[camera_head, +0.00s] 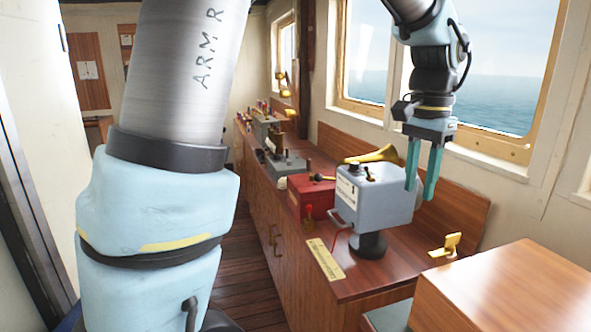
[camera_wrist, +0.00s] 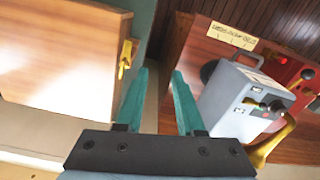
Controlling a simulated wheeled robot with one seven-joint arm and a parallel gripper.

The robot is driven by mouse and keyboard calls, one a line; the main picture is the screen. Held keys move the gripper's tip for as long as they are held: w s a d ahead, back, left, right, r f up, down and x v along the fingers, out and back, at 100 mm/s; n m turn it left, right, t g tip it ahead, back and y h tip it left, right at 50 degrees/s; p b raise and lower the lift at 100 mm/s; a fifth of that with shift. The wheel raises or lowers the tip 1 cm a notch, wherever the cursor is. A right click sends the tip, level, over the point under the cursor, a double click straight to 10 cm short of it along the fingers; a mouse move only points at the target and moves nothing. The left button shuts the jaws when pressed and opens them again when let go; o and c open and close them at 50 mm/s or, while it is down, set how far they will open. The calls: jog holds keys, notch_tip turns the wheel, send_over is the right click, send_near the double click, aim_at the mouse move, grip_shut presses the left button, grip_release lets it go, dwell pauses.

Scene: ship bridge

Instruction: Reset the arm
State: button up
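My gripper (camera_head: 422,176) hangs with its two teal fingers pointing down, beside and in front of the window, at the right of the grey box on the console. The fingers are apart with nothing between them. In the wrist view my gripper (camera_wrist: 158,85) also shows spread, empty fingers, with floor or wall behind the gap. The grey box (camera_head: 375,205) stands on a dark round foot on the console; it shows in the wrist view (camera_wrist: 235,105) right of the fingers. My upper arm links fill the left of the head view.
The wooden console (camera_head: 375,280) runs along the windows. It bears a red box (camera_head: 308,197), a brass horn (camera_head: 374,155), a yellow label plate (camera_head: 325,260) and a brass fitting (camera_head: 446,246). A wooden cabinet (camera_head: 510,290) stands at the front right. The floor (camera_head: 240,285) left of the console is clear.

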jog(key=w+a+f+n, duration=0.2)
jog(key=a+f, duration=0.1)
jog(key=a, duration=0.3)
jog(key=w+a+f+n, duration=0.2)
jog(key=w+a, duration=0.1)
jog(key=a, duration=0.3)
jog(key=s+a+f+n, duration=0.1)
jog(key=a+f+n, duration=0.1)
jog(key=a, duration=0.4)
jog(key=s+a+f+n+t, duration=0.1)
jog(key=a+f+n, duration=0.2)
jog(key=a, duration=0.4)
jog(key=s+a+f+n, duration=0.1)
jog(key=a+f+n, duration=0.1)
jog(key=a, duration=0.5)
jog(key=shift+s+f+n, duration=0.25)
jog(key=shift+f+n, duration=0.15)
jog(key=shift+f, duration=0.45)
jog(key=shift+w+d, duration=0.1)
